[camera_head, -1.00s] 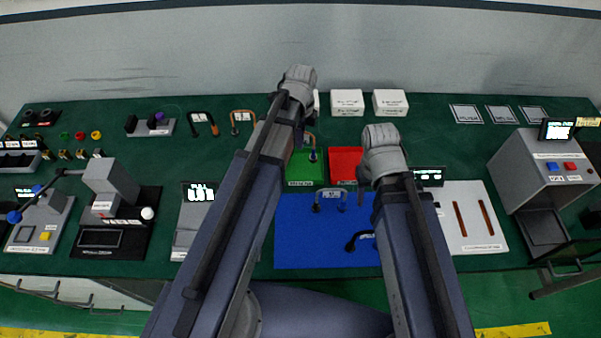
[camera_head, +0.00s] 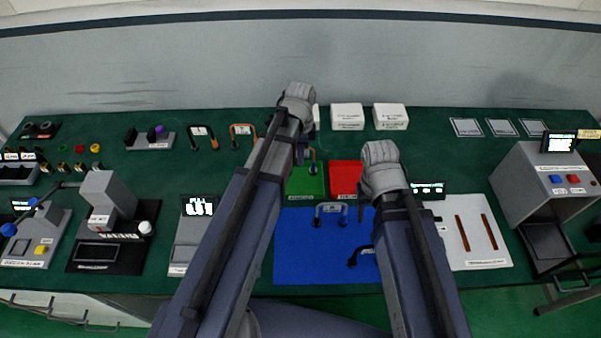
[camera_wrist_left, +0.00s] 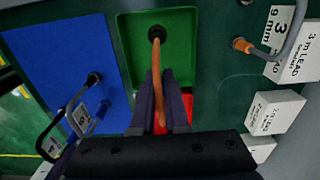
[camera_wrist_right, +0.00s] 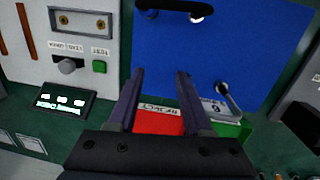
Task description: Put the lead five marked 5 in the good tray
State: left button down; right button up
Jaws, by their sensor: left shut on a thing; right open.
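My left gripper (camera_wrist_left: 161,80) is shut on an orange-brown lead (camera_wrist_left: 158,60) with a black end. The lead's black end shows over the green tray (camera_wrist_left: 185,50) in the left wrist view; I cannot tell if it touches the tray floor. The held lead's tag is hidden, so its number cannot be read. In the head view the green tray (camera_head: 305,186) lies just right of my left arm. My right gripper (camera_wrist_right: 160,75) is open and empty above the red tray (camera_wrist_right: 158,122) and the blue mat's edge.
A grey lead (camera_head: 331,209) and a black lead (camera_head: 360,257) lie on the blue mat (camera_head: 310,265). More leads (camera_head: 242,130) stand at the back. White boxes (camera_head: 347,117), a test panel (camera_head: 480,250) and a grey machine (camera_head: 550,185) are around them.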

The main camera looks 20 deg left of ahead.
pick_arm(q)
jog(key=shift+f+b, duration=2.05)
jog(key=shift+f, duration=0.5)
pick_arm(e)
jog(key=shift+f, duration=2.55)
pick_arm(q)
jog(key=shift+r, duration=0.15)
pick_arm(e)
jog(key=shift+r, duration=0.15)
pick_arm(q)
jog(key=c, duration=0.9)
grip_release()
